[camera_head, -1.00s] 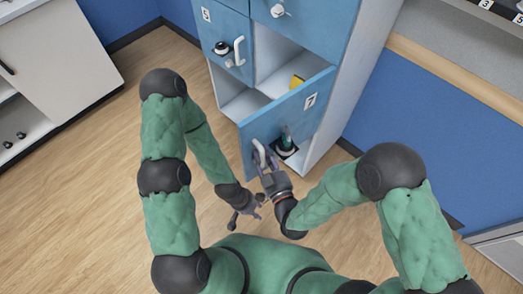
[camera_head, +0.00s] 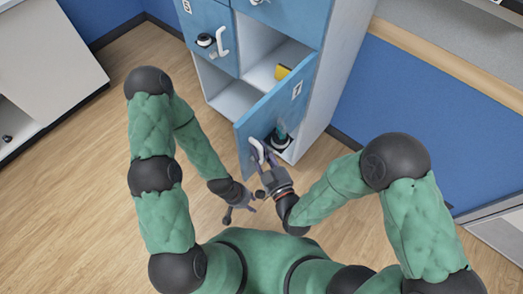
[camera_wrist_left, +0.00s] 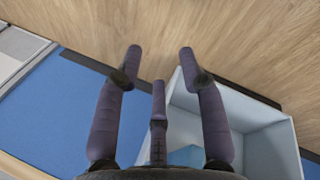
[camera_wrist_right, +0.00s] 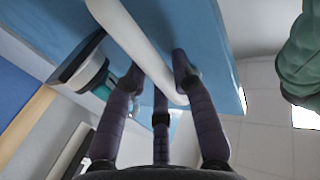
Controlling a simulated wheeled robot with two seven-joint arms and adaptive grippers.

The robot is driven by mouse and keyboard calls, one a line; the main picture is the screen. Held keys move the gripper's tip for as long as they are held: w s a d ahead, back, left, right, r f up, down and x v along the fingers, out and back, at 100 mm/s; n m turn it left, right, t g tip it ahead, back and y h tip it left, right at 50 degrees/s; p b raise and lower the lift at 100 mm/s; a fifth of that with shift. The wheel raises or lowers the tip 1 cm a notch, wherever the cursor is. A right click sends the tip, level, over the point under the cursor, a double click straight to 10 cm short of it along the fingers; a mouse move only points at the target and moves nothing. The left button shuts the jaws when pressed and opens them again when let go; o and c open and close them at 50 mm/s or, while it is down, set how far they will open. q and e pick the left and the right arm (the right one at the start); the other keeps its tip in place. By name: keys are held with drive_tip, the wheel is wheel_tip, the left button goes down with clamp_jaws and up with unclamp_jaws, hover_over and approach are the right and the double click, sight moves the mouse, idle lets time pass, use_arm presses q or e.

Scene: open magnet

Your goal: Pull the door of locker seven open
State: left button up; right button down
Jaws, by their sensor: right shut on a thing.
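The blue door of locker seven (camera_head: 275,105), marked 7, is swung partly open from the blue cabinet in the head view. Its white handle (camera_head: 258,152) is near the door's free lower edge and shows large in the right wrist view (camera_wrist_right: 140,50). My right gripper (camera_head: 266,170) is shut on this handle, its fingers around the bar (camera_wrist_right: 158,75). My left gripper (camera_head: 238,203) hangs lower left of the handle, touching nothing, its fingers spread apart and empty in the left wrist view (camera_wrist_left: 160,55).
Locker five (camera_head: 208,30) is shut, with a handle and dark round lock. A yellow object (camera_head: 282,72) sits in an open compartment behind door seven. A dark round lock (camera_head: 280,140) shows by the door. A white cabinet (camera_head: 45,60) stands left; the wooden floor between is clear.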

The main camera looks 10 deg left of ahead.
drive_tip(key=c, duration=1)
unclamp_jaws()
drive_tip(key=shift+w, duration=0.1)
drive_tip(key=shift+r, duration=0.1)
wheel_tip(320, 180, up, 10)
drive_tip(key=shift+f, duration=0.1)
